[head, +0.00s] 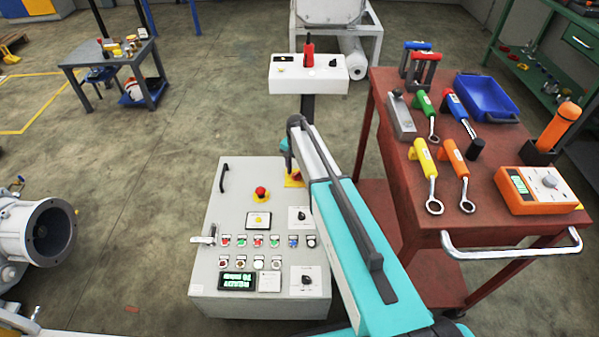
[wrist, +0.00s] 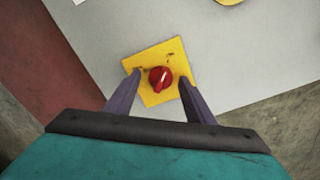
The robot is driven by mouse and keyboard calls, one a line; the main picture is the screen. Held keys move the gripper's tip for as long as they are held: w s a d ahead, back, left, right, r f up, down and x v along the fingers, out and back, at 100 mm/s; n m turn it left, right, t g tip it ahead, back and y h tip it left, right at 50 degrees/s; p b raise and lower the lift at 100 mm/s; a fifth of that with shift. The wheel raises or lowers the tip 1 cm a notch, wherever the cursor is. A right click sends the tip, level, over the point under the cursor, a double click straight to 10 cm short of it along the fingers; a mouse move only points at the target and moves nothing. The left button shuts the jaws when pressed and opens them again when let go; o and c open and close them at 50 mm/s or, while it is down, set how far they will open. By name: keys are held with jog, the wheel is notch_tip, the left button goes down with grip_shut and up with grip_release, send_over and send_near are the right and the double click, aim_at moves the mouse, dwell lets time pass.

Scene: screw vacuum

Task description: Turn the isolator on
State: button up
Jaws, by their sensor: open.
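The isolator is a red rotary knob (wrist: 161,79) on a yellow square plate (wrist: 153,95) on the grey cabinet, centred in the wrist view. A pale line on the knob runs nearly up and down in that view, tilted a little. My gripper (wrist: 149,91) is open, with one purple finger on each side of the knob and a gap to it on both sides. I cannot tell how far the fingertips are from the plate. In the head view the yellow plate (head: 293,181) shows at the cabinet's upper right edge, and my arm hides most of the knob.
The grey control cabinet (head: 232,190) carries a red emergency stop (head: 260,192), several buttons and a lit display (head: 237,282). A red tool cart (head: 388,160) with wrenches stands close on the right. A white control box (head: 308,74) stands behind.

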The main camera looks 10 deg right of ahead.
aim_at(297, 173)
jog(key=shift+r, duration=0.15)
notch_tip(297, 173, up, 14)
jog(key=shift+f, duration=0.25)
dwell(0.5)
dwell(0.5)
